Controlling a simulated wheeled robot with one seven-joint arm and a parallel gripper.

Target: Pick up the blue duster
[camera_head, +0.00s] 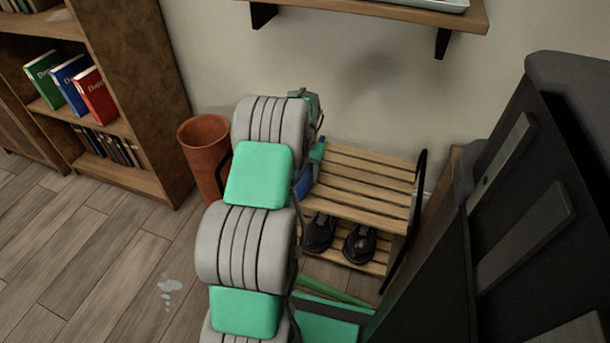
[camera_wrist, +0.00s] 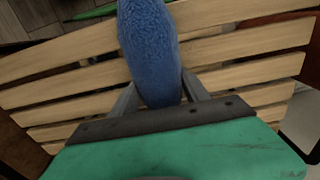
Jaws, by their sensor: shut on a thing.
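The blue duster (camera_wrist: 150,45) is a fuzzy, rounded blue length in the wrist view. It runs from the top edge down between the two fingers of my gripper (camera_wrist: 160,92), which is shut on it. Wooden slats show behind it. In the head view a small patch of the blue duster (camera_head: 303,184) shows at the left end of the slatted shoe rack (camera_head: 362,180). My arm hides most of it there. I cannot tell whether the duster still touches the rack.
Black shoes (camera_head: 360,244) stand on the rack's lower shelf. A terracotta cylinder (camera_head: 204,155) is left of my arm. A bookcase (camera_head: 140,80) stands at the left, and a dark piece of furniture (camera_head: 540,200) at the right. A wall shelf (camera_head: 390,14) hangs above. Floor at lower left is open.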

